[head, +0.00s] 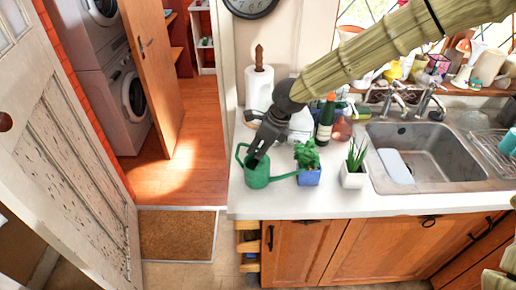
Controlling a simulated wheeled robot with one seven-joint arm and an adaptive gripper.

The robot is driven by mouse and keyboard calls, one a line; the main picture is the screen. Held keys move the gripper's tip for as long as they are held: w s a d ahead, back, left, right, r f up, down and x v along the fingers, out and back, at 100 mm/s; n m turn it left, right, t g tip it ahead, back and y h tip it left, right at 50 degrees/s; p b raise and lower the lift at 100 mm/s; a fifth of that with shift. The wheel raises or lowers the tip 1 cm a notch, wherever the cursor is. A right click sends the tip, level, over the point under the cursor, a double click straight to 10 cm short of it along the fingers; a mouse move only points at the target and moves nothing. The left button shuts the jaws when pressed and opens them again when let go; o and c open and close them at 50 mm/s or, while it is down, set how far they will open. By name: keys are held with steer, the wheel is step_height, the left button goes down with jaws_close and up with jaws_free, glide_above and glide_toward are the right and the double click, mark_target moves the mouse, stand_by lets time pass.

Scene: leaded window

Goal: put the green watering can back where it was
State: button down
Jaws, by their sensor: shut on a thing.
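The green watering can (256,175) is at the left end of the white counter (330,205), close to its front edge. Its handle loop is on the left and its spout points right, towards a plant in a blue pot (308,176). My gripper (254,160) reaches down from the upper right and is shut on the can at its top. The fingertips are partly hidden at the can's rim. I cannot tell whether the can's base touches the counter.
A plant in a white pot (355,168) stands right of the blue pot, beside the sink (425,155). Bottles (326,120) and a paper towel roll (259,88) stand behind. The counter's left edge drops to the floor and a doormat (178,234).

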steer(key=c, duration=1.5)
jaws_free()
steer(key=shift+f, duration=0.1)
steer(key=shift+c, duration=0.2)
steer(key=shift+r, duration=0.2)
steer(key=b+v, duration=0.2)
steer(key=v, duration=1)
